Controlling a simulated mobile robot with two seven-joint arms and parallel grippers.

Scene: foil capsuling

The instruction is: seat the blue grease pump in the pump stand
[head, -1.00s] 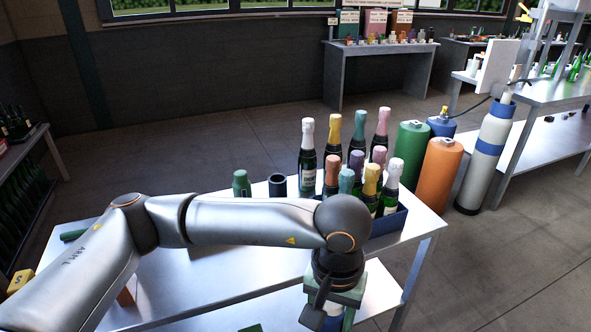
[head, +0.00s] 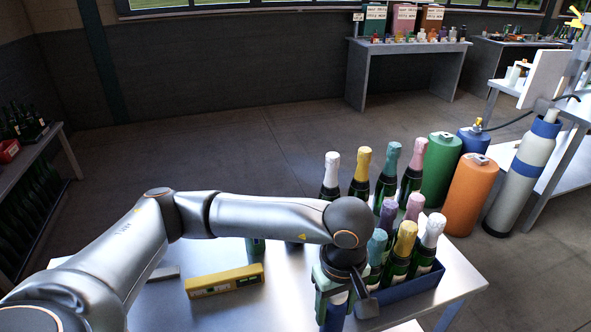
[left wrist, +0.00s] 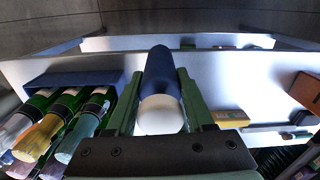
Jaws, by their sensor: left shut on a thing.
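The blue grease pump (head: 333,318), dark blue with a white end, is between the green fingers of my left gripper (head: 336,300), which is shut on it. In the left wrist view the pump (left wrist: 160,80) points away between the two fingers, white end nearest. It hangs left of the bottle crate, near the table's front edge. A dark round holder, likely the pump stand (head: 293,245), is almost wholly hidden behind my left forearm. A green cylinder (head: 256,249) next to it is also partly hidden. My right gripper is not in view.
A blue crate (head: 412,287) of foil-topped bottles stands close right of my left gripper. A yellow spirit level (head: 225,281) lies on the metal table (head: 275,300) to the left, with a grey bar (head: 163,273) beyond. Gas cylinders (head: 470,195) stand on the floor behind the crate.

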